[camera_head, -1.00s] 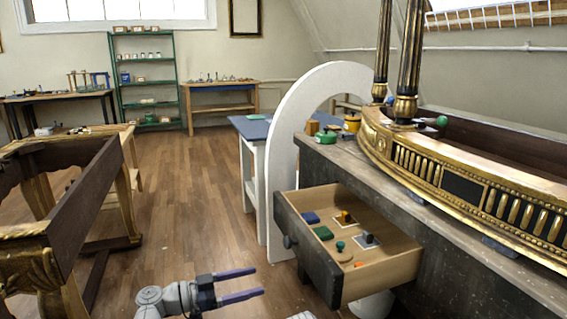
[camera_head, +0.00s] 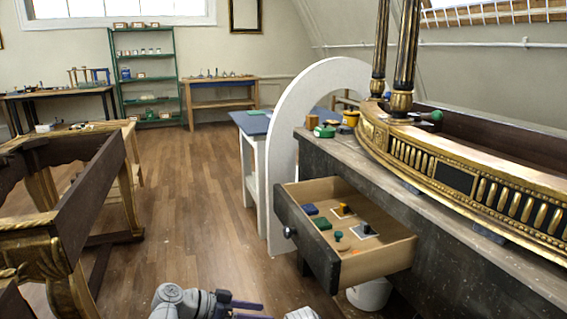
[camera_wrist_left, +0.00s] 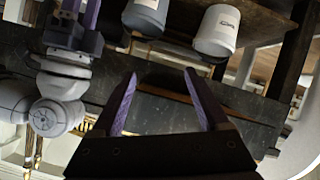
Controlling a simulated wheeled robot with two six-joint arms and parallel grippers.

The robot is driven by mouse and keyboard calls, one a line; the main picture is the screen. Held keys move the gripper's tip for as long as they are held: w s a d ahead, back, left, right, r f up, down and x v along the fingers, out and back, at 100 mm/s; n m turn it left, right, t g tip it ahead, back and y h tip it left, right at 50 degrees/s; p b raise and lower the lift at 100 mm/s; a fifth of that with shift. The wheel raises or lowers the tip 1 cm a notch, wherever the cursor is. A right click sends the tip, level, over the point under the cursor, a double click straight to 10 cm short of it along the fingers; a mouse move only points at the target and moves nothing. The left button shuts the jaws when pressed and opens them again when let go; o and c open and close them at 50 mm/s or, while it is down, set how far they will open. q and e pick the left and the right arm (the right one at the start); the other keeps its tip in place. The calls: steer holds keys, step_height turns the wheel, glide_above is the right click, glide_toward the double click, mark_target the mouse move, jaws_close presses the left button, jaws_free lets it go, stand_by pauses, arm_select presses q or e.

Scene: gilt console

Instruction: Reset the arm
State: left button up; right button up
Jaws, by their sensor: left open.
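My left gripper (camera_head: 250,311) is low at the bottom edge of the head view, its purple fingers pointing right. In the left wrist view its two fingers (camera_wrist_left: 162,105) stand wide apart with nothing between them. My right gripper (camera_wrist_left: 81,10) shows at the upper left of the left wrist view, its two purple fingers apart and their tips cut off by the frame. A pale piece at the bottom edge of the head view may be part of my right arm.
An open drawer (camera_head: 306,250) with small blocks and knobbed pieces juts from the grey bench (camera_head: 440,235). A white arch (camera_head: 281,170) stands behind the drawer. A gilt console frame (camera_head: 65,215) is at the left. Wooden floor (camera_head: 190,205) lies clear between.

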arm_select(q)
steer(key=s+a+f+n+g+y, duration=0.1)
steer(key=s+a+f+n+y, duration=0.2)
steer(key=a+f+n+y, duration=0.25)
steer(key=s+a+f+n+g+y, duration=0.2)
steer(key=s+a+f+n+y, duration=0.15)
steer(key=f+y, duration=0.3)
steer(key=s+d+r+m+p, duration=0.1)
steer(key=d+r+p, duration=0.2)
steer(key=r+p, duration=0.9)
steer(key=s+d+r+y+p, duration=0.1)
steer(key=s+d+r+p, duration=0.1)
steer(key=r+p, duration=1)
steer(key=s+d+r+m+p, duration=0.1)
steer(key=d+r+p, duration=0.3)
steer(key=r+p, duration=0.9)
steer(key=shift+s+d+m+g+y, duration=0.3)
steer(key=shift+s+g, duration=0.1)
steer(key=shift+s, duration=0.15)
arm_select(e)
step_height(320, 180, up, 38)
steer(key=shift+f, duration=0.25)
